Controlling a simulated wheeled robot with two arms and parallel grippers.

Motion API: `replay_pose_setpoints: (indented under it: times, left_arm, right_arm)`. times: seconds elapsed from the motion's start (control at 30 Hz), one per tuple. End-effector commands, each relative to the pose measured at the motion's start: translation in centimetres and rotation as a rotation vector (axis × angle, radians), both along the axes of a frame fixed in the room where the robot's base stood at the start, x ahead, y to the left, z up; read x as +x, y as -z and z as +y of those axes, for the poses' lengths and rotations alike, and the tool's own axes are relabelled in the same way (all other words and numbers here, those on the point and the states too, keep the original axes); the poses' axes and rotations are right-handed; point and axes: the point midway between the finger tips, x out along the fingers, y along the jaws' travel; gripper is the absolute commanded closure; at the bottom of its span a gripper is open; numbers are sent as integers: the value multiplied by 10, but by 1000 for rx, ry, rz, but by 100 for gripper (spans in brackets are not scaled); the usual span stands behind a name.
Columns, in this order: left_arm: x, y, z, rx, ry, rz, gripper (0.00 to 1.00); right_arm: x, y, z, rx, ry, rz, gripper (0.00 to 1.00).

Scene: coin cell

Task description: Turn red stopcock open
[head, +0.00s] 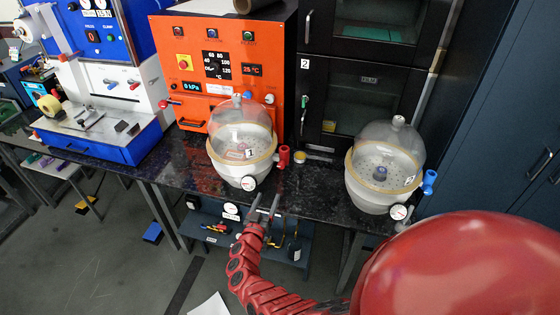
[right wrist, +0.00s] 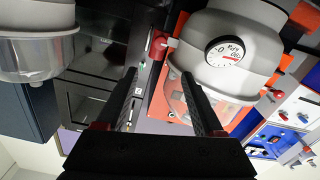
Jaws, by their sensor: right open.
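The red stopcock (head: 283,157) sits on the right side of the glass desiccator marked 1 (head: 240,135). In the right wrist view, the red stopcock (right wrist: 157,45) shows beyond and between the fingertips, next to the white vessel with a gauge (right wrist: 225,50). My right gripper (head: 265,205) is open and empty, in front of the bench edge, below and nearer than the stopcock, apart from it. The same gripper (right wrist: 160,82) fills the lower middle of the wrist view. My left gripper is not in view.
A second desiccator (head: 385,165) with a blue stopcock (head: 429,182) stands to the right on the dark bench (head: 310,190). An orange oven (head: 215,75) is behind the first desiccator, and black cabinets (head: 365,90) stand behind. A small jar (head: 299,159) is right of the red stopcock.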

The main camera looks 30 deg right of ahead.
Motion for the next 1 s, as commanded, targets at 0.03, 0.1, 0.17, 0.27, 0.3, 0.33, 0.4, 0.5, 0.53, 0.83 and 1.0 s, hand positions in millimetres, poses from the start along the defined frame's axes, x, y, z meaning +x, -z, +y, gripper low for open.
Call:
replay_pose_setpoints:
  times: [0.03,0.1,0.17,0.27,0.3,0.33,0.4,0.5,0.53,0.83,1.0]
  left_arm:
    - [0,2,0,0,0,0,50]
    - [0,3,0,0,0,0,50]
    - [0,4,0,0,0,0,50]
    - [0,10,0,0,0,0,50]
    - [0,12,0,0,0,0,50]
    - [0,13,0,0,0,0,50]
    - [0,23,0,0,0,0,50]
    - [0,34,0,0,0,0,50]
    - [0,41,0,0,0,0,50]
    - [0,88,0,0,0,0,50]
    - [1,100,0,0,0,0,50]
  right_arm:
    - [4,3,-4,-2,-1,2,31]
    - [10,2,-12,-3,0,0,31]
    - [17,0,-21,-6,2,-1,31]
    - [29,2,-32,-5,-1,-3,31]
    - [33,2,-38,-5,1,-2,31]
    - [35,3,-43,-4,1,-1,31]
    - [45,4,-52,-6,-1,-5,31]
    - [55,6,-67,-6,3,-4,31]
    - [60,6,-72,-7,3,-7,31]
    - [95,6,-113,-4,4,-7,31]
    - [104,4,-124,-3,2,-5,31]
